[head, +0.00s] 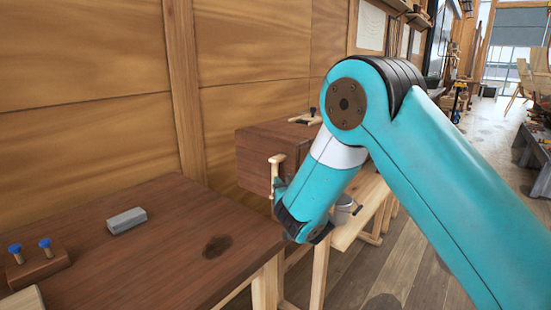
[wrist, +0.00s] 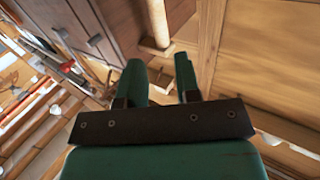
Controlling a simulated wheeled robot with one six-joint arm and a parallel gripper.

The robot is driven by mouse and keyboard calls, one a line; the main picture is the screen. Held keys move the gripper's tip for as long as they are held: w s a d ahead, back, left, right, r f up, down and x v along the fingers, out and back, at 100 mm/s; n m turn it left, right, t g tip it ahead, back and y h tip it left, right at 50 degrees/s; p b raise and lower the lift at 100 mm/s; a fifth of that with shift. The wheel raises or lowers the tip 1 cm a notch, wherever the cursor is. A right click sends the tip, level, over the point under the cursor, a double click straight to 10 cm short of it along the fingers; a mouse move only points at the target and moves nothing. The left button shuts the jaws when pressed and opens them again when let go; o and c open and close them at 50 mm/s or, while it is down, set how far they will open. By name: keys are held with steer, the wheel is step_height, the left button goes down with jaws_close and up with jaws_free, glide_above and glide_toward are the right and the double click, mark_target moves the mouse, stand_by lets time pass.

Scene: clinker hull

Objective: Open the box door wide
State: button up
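The brown wooden box (head: 257,158) stands beyond the workbench, near the plank wall. A pale wooden handle (head: 276,168) stands upright at its front; it also shows in the wrist view (wrist: 157,22). The door looks closed, but my arm covers part of that side. In the wrist view my gripper (wrist: 160,65) has its two green fingers apart with nothing between them. The handle lies just ahead of the gap, apart from the fingers as far as I can tell. In the head view the fingers are mostly hidden beside the handle.
The dark workbench (head: 150,255) fills the lower left, with a grey block (head: 126,220) and blue-topped pegs (head: 45,243). A small tool (head: 306,118) lies on the box. A pale wooden bench (head: 355,228) stands behind my arm. Floor is open at the right.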

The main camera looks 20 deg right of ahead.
mark_target(276, 172)
steer(key=w+p, duration=0.4)
steer(key=w, duration=0.5)
steer(key=shift+w+a, duration=0.1)
steer(key=shift+a, duration=0.05)
steer(key=shift+c, duration=0.5)
jaws_close()
